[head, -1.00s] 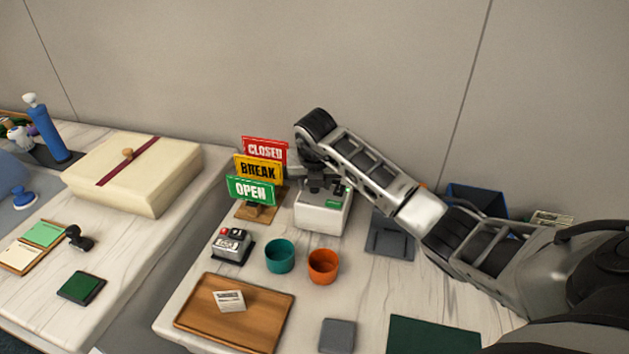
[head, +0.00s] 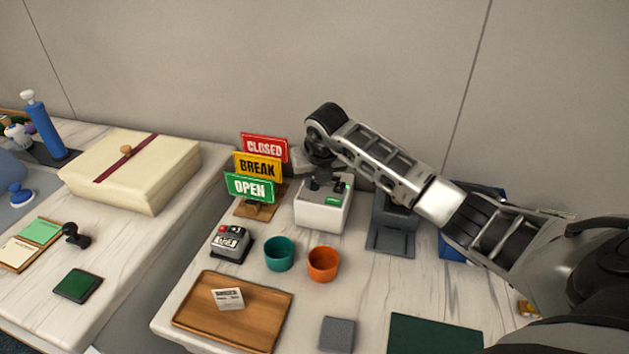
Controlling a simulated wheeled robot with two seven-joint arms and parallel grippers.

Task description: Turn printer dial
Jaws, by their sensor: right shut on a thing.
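My right arm reaches in from the right above the table. My left gripper is not in view.
Closed, break and open signs (head: 250,188) stand just left of the printer. A teal cup (head: 279,254), an orange cup (head: 323,264) and a small device with a red button (head: 230,242) are in front. A grey stand (head: 391,238) is to the right. A wooden tray (head: 268,330) lies nearer.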

